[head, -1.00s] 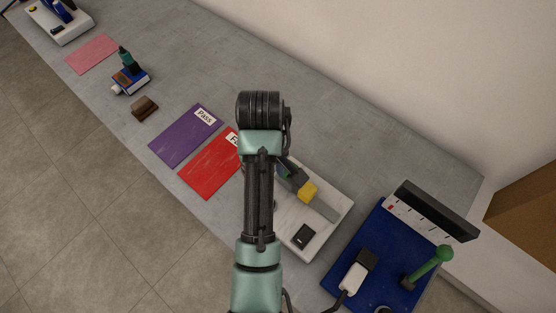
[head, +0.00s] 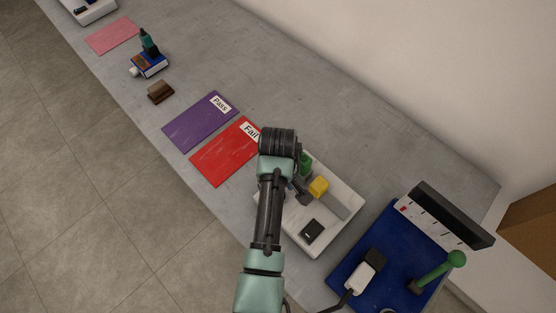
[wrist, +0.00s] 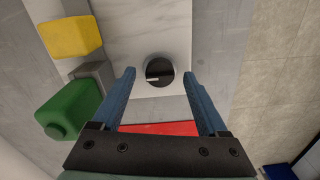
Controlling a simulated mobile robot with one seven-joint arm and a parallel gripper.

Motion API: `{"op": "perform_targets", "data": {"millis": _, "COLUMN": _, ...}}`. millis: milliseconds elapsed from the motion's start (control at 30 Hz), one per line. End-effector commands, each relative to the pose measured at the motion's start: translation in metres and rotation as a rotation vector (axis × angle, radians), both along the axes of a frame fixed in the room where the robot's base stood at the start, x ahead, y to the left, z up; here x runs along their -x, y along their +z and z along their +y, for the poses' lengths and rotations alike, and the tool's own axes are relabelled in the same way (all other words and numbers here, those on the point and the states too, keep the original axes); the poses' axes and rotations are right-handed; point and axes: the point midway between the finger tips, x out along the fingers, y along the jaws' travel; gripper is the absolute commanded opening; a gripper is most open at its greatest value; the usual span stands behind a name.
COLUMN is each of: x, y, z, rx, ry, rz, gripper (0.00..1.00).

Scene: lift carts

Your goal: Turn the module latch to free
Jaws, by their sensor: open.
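A white base plate (head: 345,188) on the bench carries a yellow block (head: 318,187), a green piece (head: 305,163), a grey bar (head: 335,206) and a small black square part (head: 312,231). In the wrist view I see the yellow block (wrist: 70,38), the green piece (wrist: 70,112) and a dark round part (wrist: 159,72) with a pale mark. I cannot tell for certain which part is the module latch. My gripper (wrist: 159,78) is open and empty, its fingertips either side of the round part in the picture; contact is not clear. My arm hides part of the plate in the head view.
Red "Fail" (head: 225,155) and purple "Pass" (head: 200,122) mats lie left of the plate. A blue mat (head: 390,250) at right holds a white device (head: 360,278) and a green-knobbed lever (head: 440,270). The bench behind the plate is clear.

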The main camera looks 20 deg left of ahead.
Motion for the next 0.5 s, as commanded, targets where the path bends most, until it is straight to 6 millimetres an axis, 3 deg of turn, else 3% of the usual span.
{"op": "perform_targets", "data": {"millis": 333, "x": 0.0003, "y": -0.0038, "z": -0.0002, "rx": 0.000, "ry": 0.000, "rz": 0.000, "gripper": 0.75}}
{"op": "perform_targets", "data": {"millis": 500, "x": 0.0003, "y": -0.0036, "z": -0.0001, "rx": 0.000, "ry": 0.000, "rz": 0.000, "gripper": 0.44}}
